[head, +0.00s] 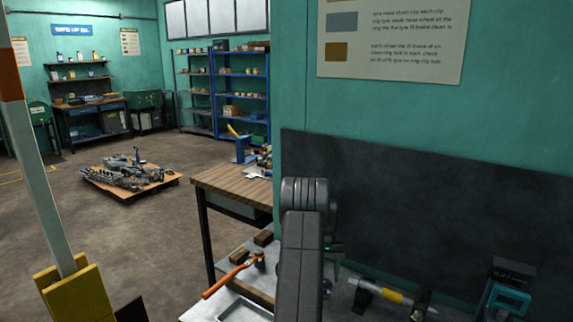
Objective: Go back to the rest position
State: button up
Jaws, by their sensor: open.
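My arm rises in the lower middle of the head view, its dark grey links bent at a rounded joint. My gripper (337,268) is mostly hidden behind the arm; only a small dark part beside a green light shows to the right of the link. It is open, and I see nothing held in it. It is over the grey bench (205,312) in front of the dark back panel (430,205). How far it is above the bench I cannot tell.
On the bench lie an orange-handled tool (225,282), a metal tray (244,311), a yellow-and-silver cylinder (385,292) and a teal device (507,298). A wooden table (232,180) stands behind. A loaded pallet (128,185) sits on open floor at left, beyond a post (45,190).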

jog(key=b+v, duration=0.1)
jog(key=v, duration=1.3)
jog(key=p+x, duration=0.1)
jog(key=x, duration=1.3)
jog(key=shift+s+f, duration=0.1)
jog(key=n, duration=0.1)
jog(key=n+h, duration=0.1)
jog(key=n, duration=0.1)
jog(key=n+p, duration=0.1)
jog(key=shift+a+h, duration=0.3)
jog(key=shift+h, duration=0.1)
jog(key=n, duration=0.2)
jog(key=n+t+h+p, duration=0.1)
jog(key=n, duration=0.1)
jog(key=shift+s+a+n, duration=0.15)
jog(key=shift+n, duration=0.25)
jog(key=n+p, duration=0.1)
jog(key=n, duration=0.1)
jog(key=n+t+h+p, duration=0.1)
jog(key=n, duration=0.1)
jog(key=shift+s+a+n+t+h, duration=0.1)
jog(key=shift+s+n+t+h, duration=0.1)
jog(key=shift+n+t+h, duration=0.15)
jog(key=n+p, duration=0.1)
jog(key=n, duration=0.1)
jog(key=n+t, duration=0.1)
jog(key=n, duration=0.1)
jog(key=shift+s+n+t+p, duration=0.1)
jog(key=shift+n+t+p, duration=0.15)
jog(key=shift+p, duration=0.15)
